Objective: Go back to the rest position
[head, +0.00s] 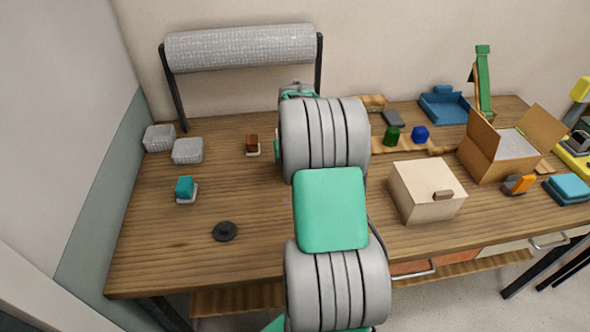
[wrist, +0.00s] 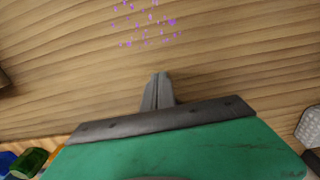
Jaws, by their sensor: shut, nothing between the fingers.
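My gripper (wrist: 160,78) shows in the wrist view with its two thin grey fingers together, shut and empty. It points at the bare wooden tabletop; how far above the surface it is I cannot tell. In the head view my own grey and teal arm stretches over the middle of the table and hides the gripper. A scatter of small purple specks (wrist: 148,24) lies beyond the fingertips in the wrist view.
A wrapped roll (head: 240,46) stands behind. The front left tabletop is mostly clear.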

